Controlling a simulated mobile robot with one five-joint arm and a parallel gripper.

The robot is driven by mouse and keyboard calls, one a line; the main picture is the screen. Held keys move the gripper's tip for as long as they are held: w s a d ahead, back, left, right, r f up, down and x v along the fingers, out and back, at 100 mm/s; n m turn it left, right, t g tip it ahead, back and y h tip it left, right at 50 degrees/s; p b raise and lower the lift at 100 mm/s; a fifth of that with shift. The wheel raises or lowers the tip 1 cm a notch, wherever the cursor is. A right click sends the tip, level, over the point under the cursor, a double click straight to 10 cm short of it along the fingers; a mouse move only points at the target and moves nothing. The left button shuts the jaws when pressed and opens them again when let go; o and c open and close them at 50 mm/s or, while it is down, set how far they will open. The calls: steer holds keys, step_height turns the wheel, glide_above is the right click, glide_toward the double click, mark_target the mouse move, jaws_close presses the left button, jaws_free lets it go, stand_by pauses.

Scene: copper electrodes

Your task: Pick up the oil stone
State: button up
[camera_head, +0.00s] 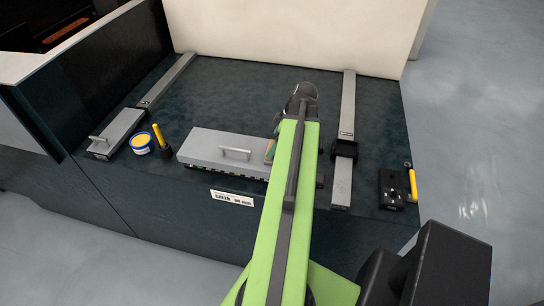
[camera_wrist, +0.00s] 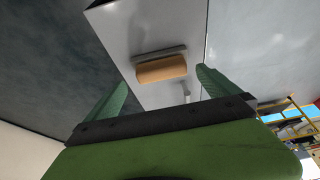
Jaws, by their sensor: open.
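The oil stone (camera_wrist: 162,69), a tan block with a grey layer along one long side, lies on the top of a long grey box (camera_wrist: 125,35) in the wrist view. My gripper (camera_wrist: 161,78) is open, with one green finger on each side of the stone in the picture. Nothing is between the fingers that I can see gripped. In the head view my arm hides most of this spot. One green finger and a small tan edge, likely the stone (camera_head: 269,152), show beside the arm at the right end of the grey box (camera_head: 205,148).
The box has a raised handle (camera_head: 236,151). To its left stand a yellow-handled tool (camera_head: 158,137), a blue and yellow tin (camera_head: 141,143) and a smaller grey box (camera_head: 117,131). Grey rails (camera_head: 347,105) run along the dark bench. A black device (camera_head: 391,189) sits at the right.

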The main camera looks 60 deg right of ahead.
mark_target(270, 146)
steer(key=b+x, duration=0.5)
steer(key=shift+s+f, duration=0.1)
steer(key=shift+f, duration=0.05)
steer(key=c, duration=1.3)
steer(key=shift+r+p, duration=0.75)
step_height(270, 146, up, 4)
steer(key=p, duration=0.4)
steer(key=s+d+r+p, duration=0.5)
steer(key=s+d, duration=0.3)
steer(key=shift+d+r+p, duration=0.25)
steer(key=shift+r+p, duration=0.15)
